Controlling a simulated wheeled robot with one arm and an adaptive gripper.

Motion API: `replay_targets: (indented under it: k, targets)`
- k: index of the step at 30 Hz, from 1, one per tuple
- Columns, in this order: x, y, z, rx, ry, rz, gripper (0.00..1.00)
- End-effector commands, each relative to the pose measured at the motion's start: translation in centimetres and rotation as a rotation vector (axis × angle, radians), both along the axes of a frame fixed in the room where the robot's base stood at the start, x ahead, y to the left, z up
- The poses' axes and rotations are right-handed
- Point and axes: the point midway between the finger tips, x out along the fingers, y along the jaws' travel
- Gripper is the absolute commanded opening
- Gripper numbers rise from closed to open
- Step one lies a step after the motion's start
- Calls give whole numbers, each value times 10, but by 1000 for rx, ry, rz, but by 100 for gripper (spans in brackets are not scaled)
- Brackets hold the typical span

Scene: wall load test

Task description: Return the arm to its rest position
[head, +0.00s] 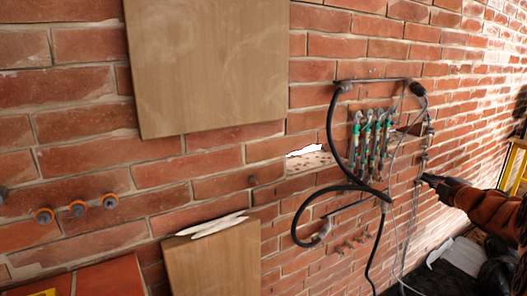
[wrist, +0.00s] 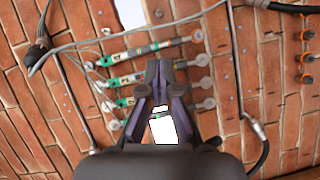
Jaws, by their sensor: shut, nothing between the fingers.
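My gripper (wrist: 161,68) is in the wrist view, its dark fingers drawn together at the tips with nothing between them. It points at the brick wall, in front of a row of green-banded rods (wrist: 130,78). In the head view my gripper (head: 427,179) is at the right, dark at the end of my orange-brown arm. There it appears just right of the green-banded rods (head: 370,140) and their hanging cables. I cannot tell whether it touches a cable or the wall.
A black hose (head: 335,140) loops around the rods, and thin cables hang below. Wooden boards (head: 208,62) stand against the wall at left, one lower (head: 212,262). Several orange-ringed fittings (head: 78,208) stick out at far left. A yellow frame (head: 511,166) stands at far right.

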Motion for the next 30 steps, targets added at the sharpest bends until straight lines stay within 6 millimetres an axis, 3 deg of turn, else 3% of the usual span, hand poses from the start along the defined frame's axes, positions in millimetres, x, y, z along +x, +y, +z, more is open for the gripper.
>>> replay_targets:
  k: [3, 8, 14, 23, 30]
  targets:
    - [-2, 7, 4, 83, 60, -140, 0]
    - [-21, 16, -7, 212, 160, -329, 0]
    - [-68, 41, -37, 388, 318, -552, 0]
    - [-181, 111, -101, 637, 623, -850, 0]
    - [-298, 189, -149, 777, 925, -1053, 0]
